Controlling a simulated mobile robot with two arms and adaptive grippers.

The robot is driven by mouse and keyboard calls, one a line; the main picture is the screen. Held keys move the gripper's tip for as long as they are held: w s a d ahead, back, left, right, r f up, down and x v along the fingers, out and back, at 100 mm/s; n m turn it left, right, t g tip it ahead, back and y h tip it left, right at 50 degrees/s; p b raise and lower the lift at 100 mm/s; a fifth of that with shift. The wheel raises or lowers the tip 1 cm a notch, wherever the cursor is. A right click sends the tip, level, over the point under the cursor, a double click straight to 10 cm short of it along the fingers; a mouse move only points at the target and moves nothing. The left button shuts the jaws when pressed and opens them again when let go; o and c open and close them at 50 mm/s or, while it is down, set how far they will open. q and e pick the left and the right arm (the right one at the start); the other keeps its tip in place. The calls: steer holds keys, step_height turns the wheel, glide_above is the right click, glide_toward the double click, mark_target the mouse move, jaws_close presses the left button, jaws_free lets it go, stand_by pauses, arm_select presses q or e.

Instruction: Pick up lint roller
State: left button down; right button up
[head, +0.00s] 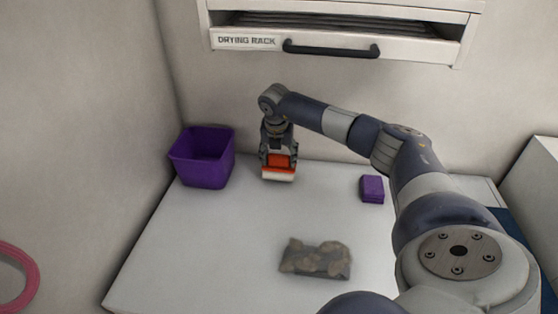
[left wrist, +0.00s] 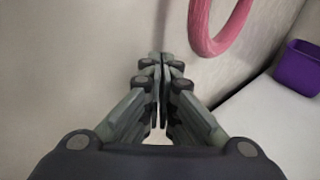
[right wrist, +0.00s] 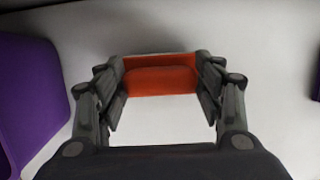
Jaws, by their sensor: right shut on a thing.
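My right gripper (head: 278,157) points down near the back of the white table and is shut on an orange and white blocky thing (head: 279,174). This seems to be the lint roller, but its shape is partly hidden by the fingers. In the right wrist view its orange part (right wrist: 160,80) shows between the fingertips of the right gripper (right wrist: 160,85). It is low over the table; I cannot tell whether it touches. My left gripper (left wrist: 163,65) is shut and empty, off to the left in front of the wall, outside the head view.
A purple bin (head: 203,172) stands on the table (head: 220,240) to the left of the right gripper. A purple block (head: 372,189) lies to the right. A lumpy grey-beige packet (head: 316,258) lies nearer. A drying rack (head: 335,45) hangs above. A pink ring (head: 20,275) is on the left.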

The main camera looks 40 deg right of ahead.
steer(key=shift+w+r+b, duration=0.1)
steer(key=shift+r+b, duration=0.35)
steer(key=shift+r, duration=0.05)
step_height(320, 180, up, 2)
steer(key=shift+r+b, duration=0.15)
steer(key=shift+b, duration=0.55)
steer(key=s+a+r+b, duration=0.1)
steer(key=s+a+b, duration=0.4)
steer(key=s+a, duration=0.5)
steer(key=shift+s+a+r, duration=0.25)
steer(key=shift+s+r, duration=0.1)
steer(key=shift+s, duration=0.75)
steer(key=o, duration=0.9)
steer(key=c, duration=0.4)
